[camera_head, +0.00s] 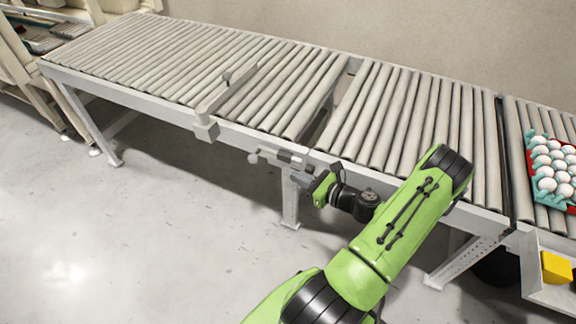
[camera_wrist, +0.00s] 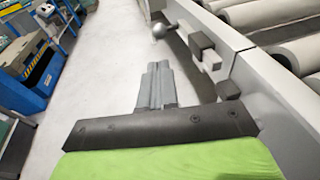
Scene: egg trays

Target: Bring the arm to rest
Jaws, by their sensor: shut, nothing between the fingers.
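My green arm (camera_head: 405,220) reaches from the bottom of the head view toward the front edge of the roller conveyor. My gripper (camera_head: 270,155) is at its end, beside the conveyor's front rail, and looks empty. In the wrist view my gripper (camera_wrist: 158,72) points out over the bare floor with its grey fingers together. The conveyor rail (camera_wrist: 245,70) runs close along its right side. Whether the gripper touches the rail cannot be told.
The roller conveyor (camera_head: 225,70) crosses the view, with a grey stop bar (camera_head: 225,100) on it. A tray of white eggs (camera_head: 535,165) sits at the far right, above a yellow block (camera_head: 556,267). Shelving stands at left. The floor (camera_head: 150,230) in front is clear.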

